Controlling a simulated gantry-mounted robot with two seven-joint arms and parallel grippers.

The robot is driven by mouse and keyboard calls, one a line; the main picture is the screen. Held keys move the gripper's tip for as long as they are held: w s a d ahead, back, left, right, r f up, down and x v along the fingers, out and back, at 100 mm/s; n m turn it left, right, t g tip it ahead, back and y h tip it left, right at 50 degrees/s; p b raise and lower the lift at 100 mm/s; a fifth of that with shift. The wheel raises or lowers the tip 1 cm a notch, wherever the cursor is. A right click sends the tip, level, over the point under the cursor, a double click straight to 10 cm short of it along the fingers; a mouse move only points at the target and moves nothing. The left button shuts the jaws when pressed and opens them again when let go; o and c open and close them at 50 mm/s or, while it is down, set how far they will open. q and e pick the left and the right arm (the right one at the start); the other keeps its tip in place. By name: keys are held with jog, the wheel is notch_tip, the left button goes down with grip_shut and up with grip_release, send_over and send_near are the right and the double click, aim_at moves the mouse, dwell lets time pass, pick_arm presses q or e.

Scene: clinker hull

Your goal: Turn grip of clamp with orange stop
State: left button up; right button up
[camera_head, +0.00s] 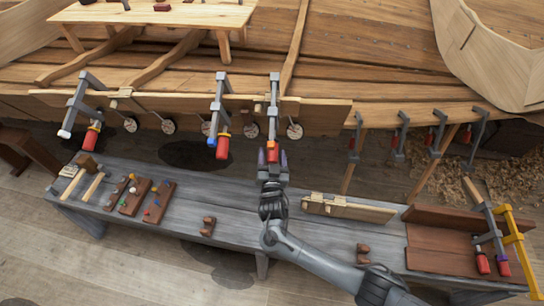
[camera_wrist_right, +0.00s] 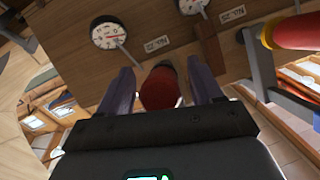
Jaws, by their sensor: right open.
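The clamp with the orange stop (camera_head: 273,100) hangs upright on the hull's plank, the rightmost of three clamps there. An orange-red end (camera_head: 271,146) shows at its bottom; stop and grip are hard to tell apart here. My right gripper (camera_head: 272,160) is open just below that end. In the right wrist view, its two fingers (camera_wrist_right: 160,85) stand either side of the clamp's red grip (camera_wrist_right: 161,90), with gaps visible on both sides. The grip's far part is hidden. My left gripper is out of view.
A clamp with a blue stop (camera_head: 219,105) hangs close on the left, its red grip also in the wrist view (camera_wrist_right: 300,32). Another, white-stopped clamp (camera_head: 77,105) is farther left. Dials (camera_head: 251,130) line the plank. A grey bench (camera_head: 185,225) holding tools lies below.

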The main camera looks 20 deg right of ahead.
jog(key=c, duration=1)
jog(key=shift+f+m+y+b, duration=0.15)
jog(key=shift+m+y+b, duration=0.45)
jog(key=shift+m+b, duration=0.15)
jog(key=m+t+y+b, duration=0.2)
jog(key=m, duration=0.1)
jog(key=shift+a, duration=0.1)
jog(key=m+t+y+b, duration=0.1)
jog(key=m+y+b, duration=0.1)
jog(key=m, duration=0.1)
jog(key=shift+a+r+t, duration=0.1)
jog(key=shift+r+t, duration=0.15)
jog(key=shift+t, duration=0.15)
jog(key=shift+r+m+t+y+b, duration=0.15)
jog(key=shift+m+t+b, duration=0.3)
jog(key=shift+m, duration=0.45)
jog(key=shift+r+m+t+y+b, duration=0.15)
jog(key=shift+m+t+b, duration=0.1)
jog(key=shift+m+b, duration=0.5)
jog(key=shift+a, duration=0.1)
